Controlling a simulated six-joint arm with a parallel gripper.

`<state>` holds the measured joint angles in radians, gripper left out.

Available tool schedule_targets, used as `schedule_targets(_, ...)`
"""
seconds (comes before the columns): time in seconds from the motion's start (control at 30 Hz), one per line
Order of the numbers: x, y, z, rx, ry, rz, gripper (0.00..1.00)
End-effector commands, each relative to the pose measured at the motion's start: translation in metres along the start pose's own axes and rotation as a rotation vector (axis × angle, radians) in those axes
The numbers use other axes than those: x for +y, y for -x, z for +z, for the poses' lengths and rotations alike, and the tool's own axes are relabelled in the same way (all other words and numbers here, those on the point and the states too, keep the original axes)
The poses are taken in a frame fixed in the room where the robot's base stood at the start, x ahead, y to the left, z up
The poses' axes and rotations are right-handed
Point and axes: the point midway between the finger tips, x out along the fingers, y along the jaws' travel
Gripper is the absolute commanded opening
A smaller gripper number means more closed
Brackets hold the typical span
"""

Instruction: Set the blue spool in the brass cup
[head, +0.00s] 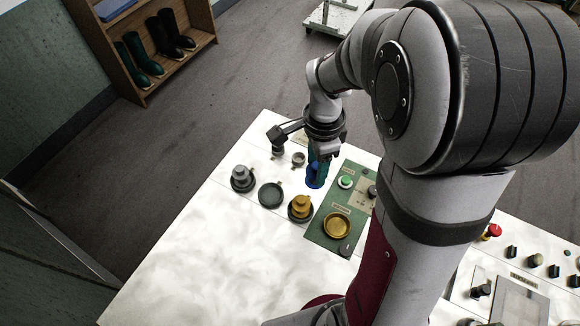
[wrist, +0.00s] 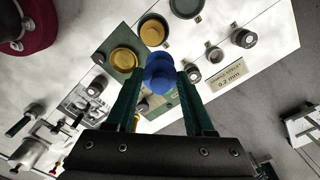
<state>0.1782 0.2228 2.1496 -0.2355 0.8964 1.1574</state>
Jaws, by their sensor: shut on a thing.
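The blue spool (head: 314,179) is between the green fingers of my gripper (head: 318,163), upright in the head view, near the left edge of the green panel. In the wrist view the blue spool (wrist: 159,73) sits between the fingertips, and my gripper (wrist: 160,82) is shut on it. I cannot tell whether its base touches the table. The brass cup (head: 339,226), a round, shallow, empty gold dish, is on the green panel, nearer the front than the spool. It also shows in the wrist view (wrist: 124,61), up and left of the spool.
A yellow spool (head: 301,205) stands on a dark saucer left of the brass cup. An empty dark saucer (head: 271,195) and a grey spool (head: 242,174) are farther left. A green button (head: 345,182) and a black knob (head: 346,249) rise from the panel. The table's front left is clear.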

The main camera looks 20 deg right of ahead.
Motion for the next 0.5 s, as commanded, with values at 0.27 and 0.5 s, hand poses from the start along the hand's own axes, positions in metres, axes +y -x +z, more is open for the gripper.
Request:
schedule_targets(0.27, 0.055, -0.019, -0.032, -0.001, -0.003, 0.004, 0.0)
schedule_targets(0.5, 0.082, -0.043, -0.037, -0.001, 0.001, 0.003, 0.0)
